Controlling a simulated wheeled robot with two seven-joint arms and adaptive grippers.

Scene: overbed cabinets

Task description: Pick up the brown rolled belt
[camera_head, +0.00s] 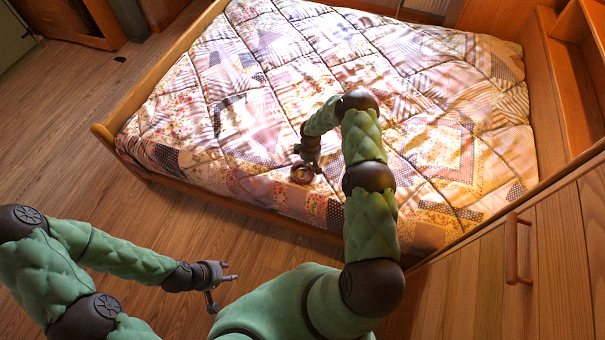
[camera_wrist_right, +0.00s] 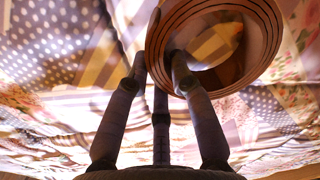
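The brown rolled belt (camera_head: 302,173) is a ring-like coil at the near side of the bed's quilt. It fills the upper right of the right wrist view (camera_wrist_right: 268,45). My right gripper (camera_head: 306,160) reaches down to it from above. In the wrist view its fingers (camera_wrist_right: 158,62) close on the left part of the coil, one outside the rim and one at the inner opening. Whether the coil touches the quilt is not clear. My left gripper (camera_head: 228,283) is empty, fingers apart, over the floor at the lower left.
A patchwork quilt (camera_head: 260,80) covers the bed, which has a wooden frame (camera_head: 103,133). A wooden cabinet with a handle (camera_head: 518,250) stands at the right, and shelving (camera_head: 565,80) is at the bed's right end. The wood floor (camera_head: 70,130) at left is mostly clear.

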